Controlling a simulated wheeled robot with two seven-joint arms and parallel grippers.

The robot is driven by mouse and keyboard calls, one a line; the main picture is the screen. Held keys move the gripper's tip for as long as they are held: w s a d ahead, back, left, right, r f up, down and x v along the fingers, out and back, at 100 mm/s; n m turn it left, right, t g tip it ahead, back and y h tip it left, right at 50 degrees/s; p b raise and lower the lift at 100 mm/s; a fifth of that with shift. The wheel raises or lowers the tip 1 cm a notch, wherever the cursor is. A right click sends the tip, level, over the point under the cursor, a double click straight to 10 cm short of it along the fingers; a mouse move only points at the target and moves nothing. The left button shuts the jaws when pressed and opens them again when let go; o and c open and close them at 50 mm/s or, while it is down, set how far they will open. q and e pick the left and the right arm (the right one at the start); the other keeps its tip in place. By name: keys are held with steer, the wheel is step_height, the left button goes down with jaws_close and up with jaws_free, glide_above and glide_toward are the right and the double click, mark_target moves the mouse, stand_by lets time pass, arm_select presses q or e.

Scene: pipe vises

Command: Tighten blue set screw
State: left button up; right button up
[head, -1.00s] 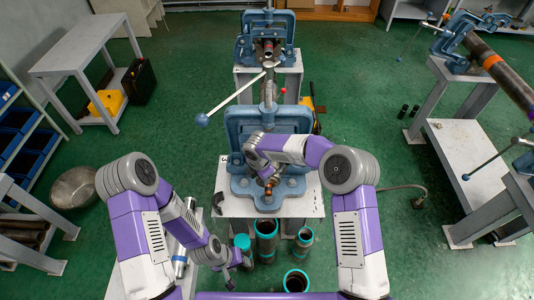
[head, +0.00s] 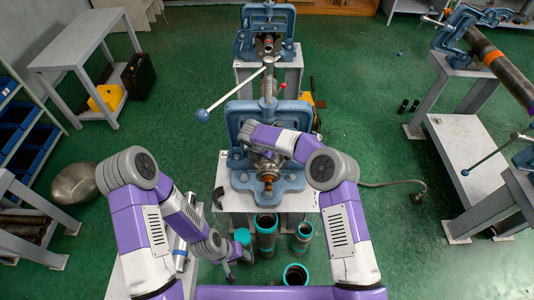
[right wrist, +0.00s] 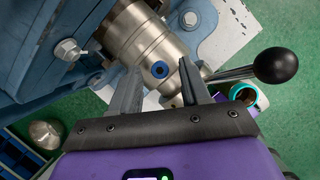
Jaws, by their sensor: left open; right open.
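The blue set screw (right wrist: 160,69), a blue ring with a dark centre, sits in the side of a silver metal cylinder (right wrist: 138,38) in the right wrist view. My right gripper (right wrist: 159,76) is open, its two fingers on either side of the screw's position in the picture. Whether the fingertips touch the cylinder I cannot tell. In the head view the right arm reaches over the front blue vise (head: 237,117); its fingers and the screw are hidden there. My left gripper (head: 232,264) is open and empty, low beside the teal-rimmed pipes.
A lever with a black ball (right wrist: 275,65) sticks out right of the right fingers. Teal-rimmed pipes (head: 265,228) stand below the vise table (head: 230,202). A long handle (head: 235,94) extends left behind the front vise.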

jaws_close()
stand_by(0.4)
steer(key=shift+w+a+m+g+b, duration=0.15)
steer(key=shift+m+g+b, duration=0.15)
steer(key=shift+m+b, duration=0.5)
steer(key=shift+f+m+h, duration=0.1)
steer(key=shift+m+h, duration=0.3)
steer(key=shift+m, duration=0.5)
steer(key=shift+w+a+m+g+h+b, duration=0.15)
steer(key=shift+m+g, duration=0.3)
steer(key=shift+m, duration=0.5)
steer(key=shift+d+m+g+h+b, duration=0.2)
steer(key=shift+m+g, duration=0.25)
steer(key=shift+m, duration=0.8)
